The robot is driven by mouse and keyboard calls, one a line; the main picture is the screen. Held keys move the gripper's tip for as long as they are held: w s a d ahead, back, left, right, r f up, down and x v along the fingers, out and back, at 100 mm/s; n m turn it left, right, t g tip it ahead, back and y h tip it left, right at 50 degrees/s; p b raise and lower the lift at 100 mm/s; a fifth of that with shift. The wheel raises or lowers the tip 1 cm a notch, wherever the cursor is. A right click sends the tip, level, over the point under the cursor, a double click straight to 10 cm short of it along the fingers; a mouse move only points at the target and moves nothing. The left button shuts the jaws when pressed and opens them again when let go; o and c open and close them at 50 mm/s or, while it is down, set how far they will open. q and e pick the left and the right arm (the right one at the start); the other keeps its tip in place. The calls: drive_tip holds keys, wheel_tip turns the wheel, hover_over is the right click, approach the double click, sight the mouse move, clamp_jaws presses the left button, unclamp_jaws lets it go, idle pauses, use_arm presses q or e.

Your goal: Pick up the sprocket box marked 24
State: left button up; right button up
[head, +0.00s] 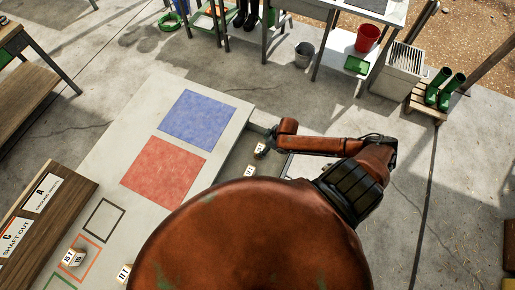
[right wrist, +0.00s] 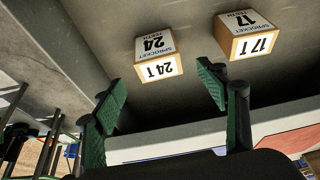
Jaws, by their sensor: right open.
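The sprocket box marked 24 (right wrist: 158,57) is a small tan box with white labels in the right wrist view. It stands on a grey surface beyond my fingertips, between the lines of the two fingers and closer to the left one. My right gripper (right wrist: 165,95) is open, with dark green finger pads and nothing between them. In the head view my right gripper (head: 271,136) is mostly hidden at the end of the reddish arm. A small box (head: 260,149) just below it appears to be the 24 one. My left gripper is not in view.
A box marked 17 (right wrist: 243,40) stands close to the right of the 24 box. In the head view, the pale table bears a blue mat (head: 198,120), a red mat (head: 163,172) and other small boxes, one of them inside an orange outline (head: 73,258).

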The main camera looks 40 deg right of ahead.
sight(260, 148)
drive_tip(key=shift+w+a+f, duration=0.15)
drive_tip(key=shift+a+f, duration=0.05)
drive_tip(key=shift+f, duration=0.5)
drive_tip(key=shift+p+x, duration=0.35)
drive_tip(key=shift+x, duration=0.85)
drive_tip(key=shift+d+x, duration=0.2)
drive_tip(key=shift+x, duration=0.9)
drive_tip(key=c, duration=1.2)
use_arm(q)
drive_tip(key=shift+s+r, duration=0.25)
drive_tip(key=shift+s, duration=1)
use_arm(e)
drive_tip(key=shift+c, duration=0.7)
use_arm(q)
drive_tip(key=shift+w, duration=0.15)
use_arm(e)
drive_tip(key=shift+r, duration=0.1)
